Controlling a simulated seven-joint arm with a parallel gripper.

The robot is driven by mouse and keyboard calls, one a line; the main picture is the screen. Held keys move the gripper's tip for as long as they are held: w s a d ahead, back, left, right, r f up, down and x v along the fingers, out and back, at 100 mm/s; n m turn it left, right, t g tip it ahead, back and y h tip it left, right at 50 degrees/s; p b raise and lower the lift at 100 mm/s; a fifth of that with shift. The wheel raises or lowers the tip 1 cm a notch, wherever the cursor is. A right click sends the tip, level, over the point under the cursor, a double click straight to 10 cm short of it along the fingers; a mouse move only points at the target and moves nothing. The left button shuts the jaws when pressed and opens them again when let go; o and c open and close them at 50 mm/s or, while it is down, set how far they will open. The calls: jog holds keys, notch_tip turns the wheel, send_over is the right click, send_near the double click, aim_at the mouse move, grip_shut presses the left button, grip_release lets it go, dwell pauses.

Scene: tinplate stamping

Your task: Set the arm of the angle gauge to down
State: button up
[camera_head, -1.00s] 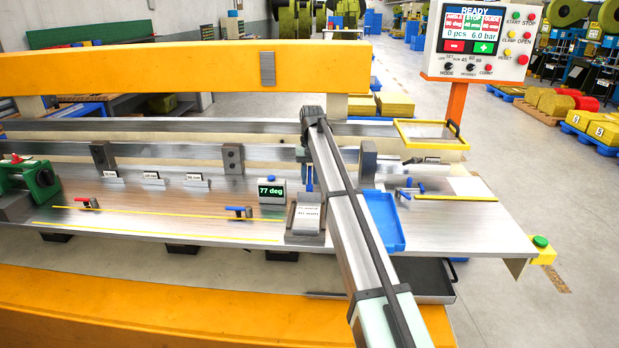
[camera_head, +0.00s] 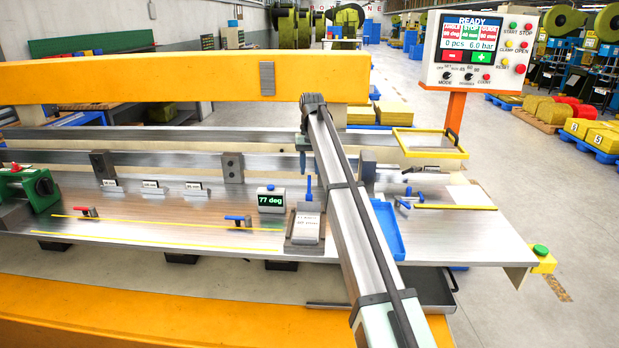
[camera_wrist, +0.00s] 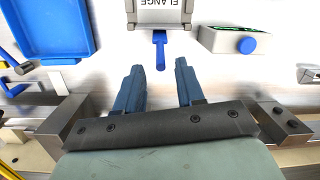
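The angle gauge appears to be the grey stand with a lettered plate (camera_head: 305,227) and a small box (camera_head: 271,199) beside it reading 77 deg. A blue arm (camera_head: 309,188) stands up behind the plate in the head view. In the wrist view the blue arm (camera_wrist: 160,50) sticks out from the plate's edge (camera_wrist: 158,26) towards my gripper (camera_wrist: 158,68). My gripper is open, its two fingers to either side of the arm's tip in the picture. I cannot tell the height gap; no contact shows. The box's blue knob (camera_wrist: 246,45) is off to the right.
A blue tray (camera_head: 386,230) lies right of the stand, behind my arm link in the head view. Small red and blue levers (camera_head: 238,220) and label blocks (camera_head: 194,187) stand on the metal table. Steel blocks (camera_head: 233,168) sit on the rail. A control panel (camera_head: 478,50) reads READY.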

jog(key=shift+r, duration=0.3)
jog(key=shift+c, duration=0.2)
